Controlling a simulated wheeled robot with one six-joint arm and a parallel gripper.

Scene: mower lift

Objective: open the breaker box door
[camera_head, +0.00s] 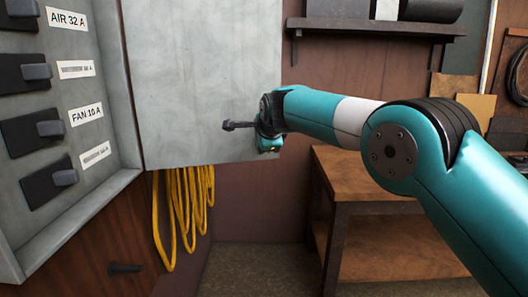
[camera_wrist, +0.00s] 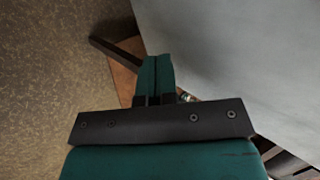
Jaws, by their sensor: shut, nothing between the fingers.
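The breaker box (camera_head: 115,90) is at the left in the head view, with its breakers exposed. Its grey door (camera_head: 205,75) is swung out wide to the right of the box, showing a broad flat face. The door also fills the upper right of the wrist view (camera_wrist: 245,60). My gripper (camera_head: 268,144) is in front of the door's lower right part in the head view. In the wrist view my gripper's teal fingers (camera_wrist: 156,72) are together and empty, beside the door. Whether they touch the door cannot be told.
Yellow cable (camera_head: 180,215) hangs below the door. A wooden workbench (camera_head: 375,185) stands at the right behind my arm. A dark shelf (camera_head: 385,27) is on the back wall above. Open floor (camera_head: 260,268) shows below the door.

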